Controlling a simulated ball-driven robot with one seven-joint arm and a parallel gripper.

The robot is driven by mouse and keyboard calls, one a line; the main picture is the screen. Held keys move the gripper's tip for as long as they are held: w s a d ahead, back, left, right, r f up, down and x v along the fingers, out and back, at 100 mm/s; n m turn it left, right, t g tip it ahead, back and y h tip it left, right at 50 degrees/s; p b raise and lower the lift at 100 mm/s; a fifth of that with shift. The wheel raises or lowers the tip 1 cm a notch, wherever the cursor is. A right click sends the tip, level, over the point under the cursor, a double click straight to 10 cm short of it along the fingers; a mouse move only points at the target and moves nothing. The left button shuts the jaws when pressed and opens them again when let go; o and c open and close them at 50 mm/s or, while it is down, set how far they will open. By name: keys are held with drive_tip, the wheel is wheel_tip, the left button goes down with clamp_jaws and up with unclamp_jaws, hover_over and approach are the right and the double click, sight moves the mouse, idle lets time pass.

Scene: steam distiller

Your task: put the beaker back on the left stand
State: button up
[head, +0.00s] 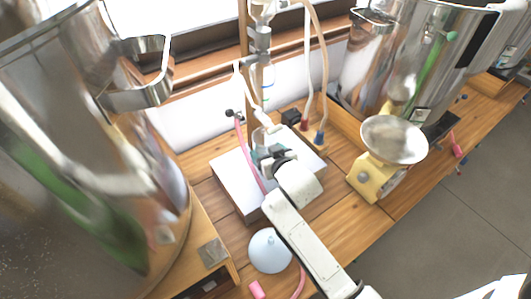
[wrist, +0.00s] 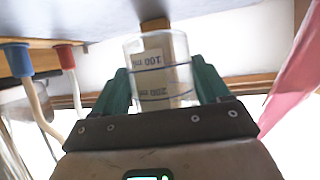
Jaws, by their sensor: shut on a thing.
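A clear glass beaker with blue markings (wrist: 163,72) is between the two green fingers of my gripper (wrist: 165,88) in the wrist view. My gripper is shut on it. The head view shows my gripper (head: 265,155) above a low white box-like stand (head: 232,180), with the beaker (head: 261,137) partly hidden by the fingers. The beaker looks roughly upright, below the glass condenser tube (head: 262,75). A grey surface (wrist: 210,22) lies close to one end of the beaker in the wrist view. I cannot tell whether they touch.
A large shiny metal vessel (head: 70,130) stands close on the left, another (head: 400,60) at the back right. A yellow scale with a metal pan (head: 393,140) is right of the stand. Hoses with red (head: 304,124) and blue (head: 319,137) ends hang behind. A pale blue round object (head: 268,252) lies in front.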

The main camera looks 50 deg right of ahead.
drive_tip(key=shift+w+d+r, duration=0.1)
drive_tip(key=shift+w+d, duration=0.25)
drive_tip(key=shift+w, duration=0.25)
drive_tip(key=shift+w+d+f, duration=0.1)
drive_tip(key=shift+w+f, duration=0.1)
drive_tip(key=shift+f, duration=1.65)
drive_tip(key=shift+f, duration=0.15)
drive_tip(key=o, duration=1.3)
drive_tip(key=shift+r+p, duration=0.25)
drive_tip(key=shift+p, duration=0.1)
drive_tip(key=b+v, duration=0.1)
drive_tip(key=v, duration=1.1)
